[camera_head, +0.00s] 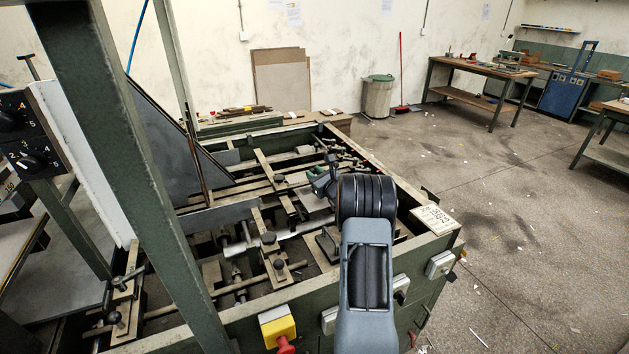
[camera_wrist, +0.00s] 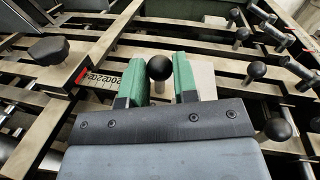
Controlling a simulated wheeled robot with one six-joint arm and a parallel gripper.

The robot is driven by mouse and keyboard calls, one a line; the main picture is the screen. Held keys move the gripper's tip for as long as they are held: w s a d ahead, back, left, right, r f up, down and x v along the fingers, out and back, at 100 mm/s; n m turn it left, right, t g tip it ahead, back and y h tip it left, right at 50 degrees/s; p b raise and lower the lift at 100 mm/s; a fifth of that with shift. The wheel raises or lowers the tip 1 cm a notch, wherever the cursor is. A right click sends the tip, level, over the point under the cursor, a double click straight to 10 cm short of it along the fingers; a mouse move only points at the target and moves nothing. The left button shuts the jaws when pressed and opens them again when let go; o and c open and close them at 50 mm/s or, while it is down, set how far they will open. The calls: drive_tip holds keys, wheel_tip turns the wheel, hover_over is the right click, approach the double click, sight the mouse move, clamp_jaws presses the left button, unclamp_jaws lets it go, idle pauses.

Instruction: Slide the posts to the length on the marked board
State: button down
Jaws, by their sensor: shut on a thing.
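My gripper (camera_wrist: 158,80) has green-padded fingers, shut on a black ball knob (camera_wrist: 158,67) that stands up between them. In the head view my gripper (camera_head: 322,182) is over the middle of the feeder frame, and the knob is hidden there. A number scale (camera_wrist: 104,81) with a red mark (camera_wrist: 83,75) lies left of my fingers; its digits are too small to read surely. The marked board (camera_head: 437,219), a pale card with handwritten figures, lies on the feeder's right front corner. Its writing is not clearly legible.
More ball-knobbed posts (camera_wrist: 257,71) stand right of my gripper. A black knob (camera_wrist: 50,49) sits at the left on a crossbar. The feeder's green rim (camera_head: 385,175) and a tall green upright (camera_head: 110,120) bound the work area. Open floor lies to the right.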

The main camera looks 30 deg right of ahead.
drive_tip(key=shift+d+f, duration=0.1)
drive_tip(key=shift+d, duration=0.15)
drive_tip(key=shift+a, duration=0.5)
drive_tip(key=c, duration=1.4)
unclamp_jaws()
drive_tip(key=shift+a, duration=0.1)
drive_tip(key=o, duration=0.5)
drive_tip(key=shift+d, duration=0.25)
drive_tip(key=s+b, duration=0.3)
drive_tip(key=s, duration=1.1)
drive_tip(key=shift+d, duration=0.1)
